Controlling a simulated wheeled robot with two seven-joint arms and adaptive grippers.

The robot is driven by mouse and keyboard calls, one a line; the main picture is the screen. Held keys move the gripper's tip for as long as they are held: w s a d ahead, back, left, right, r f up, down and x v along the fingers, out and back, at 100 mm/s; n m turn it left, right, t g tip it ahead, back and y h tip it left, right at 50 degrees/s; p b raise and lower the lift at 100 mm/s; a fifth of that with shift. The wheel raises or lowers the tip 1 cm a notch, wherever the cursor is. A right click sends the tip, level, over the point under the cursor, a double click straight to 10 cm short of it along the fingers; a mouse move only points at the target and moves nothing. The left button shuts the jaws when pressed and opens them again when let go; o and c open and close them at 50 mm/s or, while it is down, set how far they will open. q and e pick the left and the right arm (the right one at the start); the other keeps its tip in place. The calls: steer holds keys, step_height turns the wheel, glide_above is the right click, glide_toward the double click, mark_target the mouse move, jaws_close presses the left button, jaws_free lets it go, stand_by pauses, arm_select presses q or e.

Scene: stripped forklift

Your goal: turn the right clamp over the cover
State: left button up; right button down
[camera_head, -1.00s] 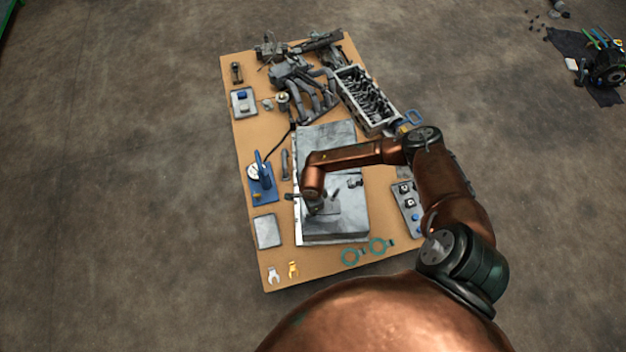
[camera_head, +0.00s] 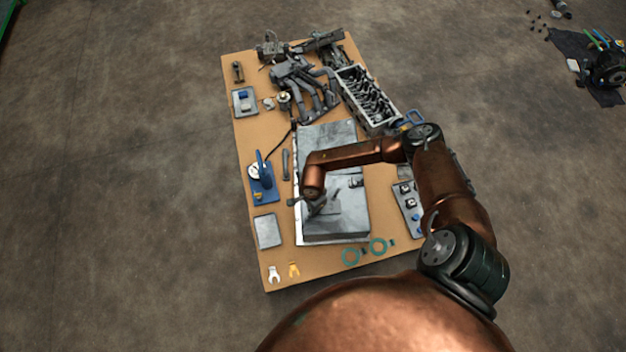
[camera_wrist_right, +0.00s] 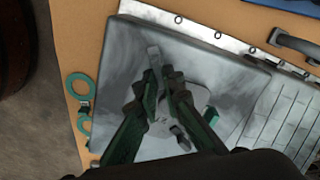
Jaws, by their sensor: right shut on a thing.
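My right gripper (camera_head: 314,208) is over the front part of a large grey housing (camera_head: 335,228). In the right wrist view its two dark green fingers (camera_wrist_right: 165,80) are shut on a small light grey bar, the right clamp (camera_wrist_right: 154,56), whose end sticks out past the fingertips. Beneath the fingers lies a small pale plate, the cover (camera_wrist_right: 198,95), partly hidden by them. A second small grey clamp-like piece (camera_wrist_right: 180,138) lies at the cover's near edge. Whether the held clamp overlaps the cover is hidden by the fingers. My left gripper is not in view.
The housing rests on a tan board. Two green rings (camera_head: 378,246) lie in front, a grey plate (camera_head: 268,231) and a blue stand with a dial (camera_head: 262,180) to the left. A grey tray (camera_head: 408,208) lies right, engine parts (camera_head: 368,98) behind.

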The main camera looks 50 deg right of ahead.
steer(key=shift+s, duration=0.1)
steer(key=c, duration=2.3)
jaws_free()
steer(key=shift+c, duration=0.2)
steer(key=shift+r, duration=0.1)
step_height(320, 180, up, 12)
